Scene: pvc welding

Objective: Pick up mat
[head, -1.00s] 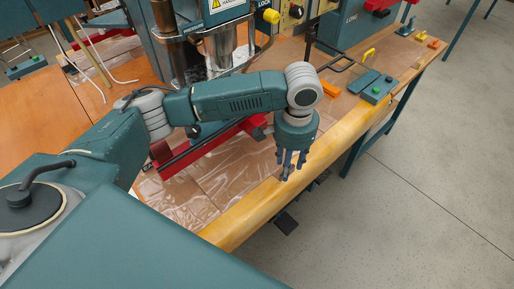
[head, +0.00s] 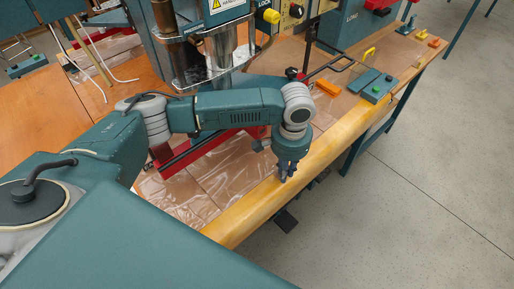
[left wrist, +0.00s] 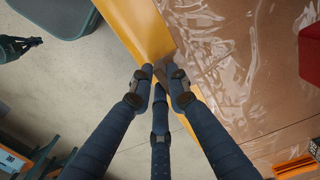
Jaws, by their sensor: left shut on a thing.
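A brown mat (head: 205,190) with shiny, wrinkled clear film over it lies along the workbench front; it also shows in the left wrist view (left wrist: 232,78). My left gripper (head: 286,174) is at the mat's front edge by the yellow bench rim. In the left wrist view its fingers (left wrist: 161,80) are drawn together around a small brown edge piece, which looks like part of the mat. The exact grip is partly hidden by the fingers. What looks like my right gripper (left wrist: 20,46) shows dark and small at the upper left, over the floor, away from the mat.
The yellow rounded rim (head: 330,150) borders the bench. A red bar (head: 195,150) and the welding machine (head: 215,55) stand behind the mat. An orange block (head: 328,87) and a green button box (head: 378,90) are farther right. Open floor (head: 420,200) lies right of the bench.

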